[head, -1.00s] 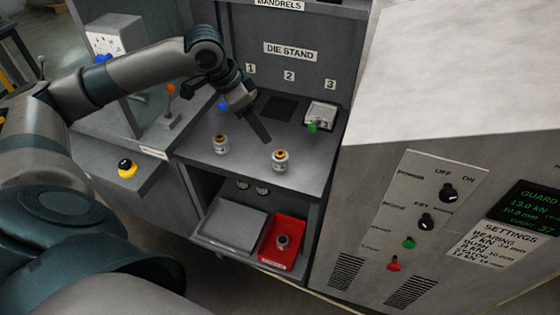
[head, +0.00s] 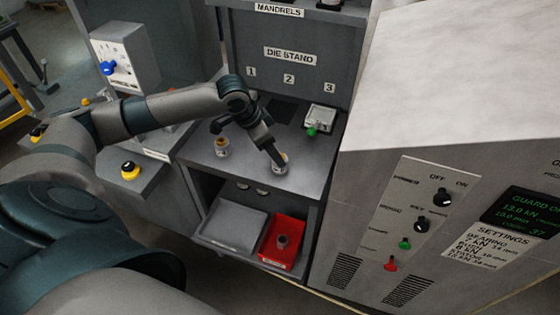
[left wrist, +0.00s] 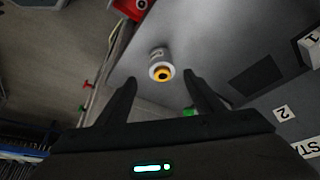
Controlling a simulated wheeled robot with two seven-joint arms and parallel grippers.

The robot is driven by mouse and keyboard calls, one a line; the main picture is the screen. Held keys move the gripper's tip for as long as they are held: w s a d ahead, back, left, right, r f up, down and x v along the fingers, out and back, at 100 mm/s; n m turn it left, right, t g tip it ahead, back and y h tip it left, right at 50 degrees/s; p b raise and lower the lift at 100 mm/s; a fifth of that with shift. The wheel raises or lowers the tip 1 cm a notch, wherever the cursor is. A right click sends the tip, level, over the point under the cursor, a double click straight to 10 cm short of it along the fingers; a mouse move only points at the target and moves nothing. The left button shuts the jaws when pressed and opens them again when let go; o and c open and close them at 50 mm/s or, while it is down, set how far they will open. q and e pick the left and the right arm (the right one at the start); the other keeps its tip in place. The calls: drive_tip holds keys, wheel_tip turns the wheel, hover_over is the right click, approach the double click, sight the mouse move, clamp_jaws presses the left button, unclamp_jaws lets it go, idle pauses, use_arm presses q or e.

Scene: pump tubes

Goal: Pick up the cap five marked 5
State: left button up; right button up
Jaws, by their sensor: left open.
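A small white cap-like piece (head: 281,168) with an orange-yellow top stands upright on the grey bench, under my left gripper (head: 277,160). No number is readable on either, so I cannot tell which is marked 5. My right gripper is not in view.
A grey tray (head: 218,243) and a red bin (head: 267,254) holding a small piece sit below the bench. A metal block with a green knob (head: 318,120) stands at the back right. The control cabinet (head: 365,170) bounds the right side.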

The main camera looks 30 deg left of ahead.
use_arm(q)
drive_tip(key=shift+x, duration=0.85)
drive_tip(key=shift+w+d+f+p, duration=0.1)
drive_tip(key=shift+w+f+p, duration=0.15)
drive_tip(key=shift+f+p, duration=0.4)
drive_tip(key=p+x, duration=0.1)
drive_tip(key=x, duration=0.2)
drive_tip(key=shift+w+p, duration=0.1)
drive_tip(key=shift+p, duration=0.2)
drive_tip(key=shift+w+f, duration=0.1)
drive_tip(key=shift+f, duration=0.3)
drive_tip(key=c, duration=1.3)
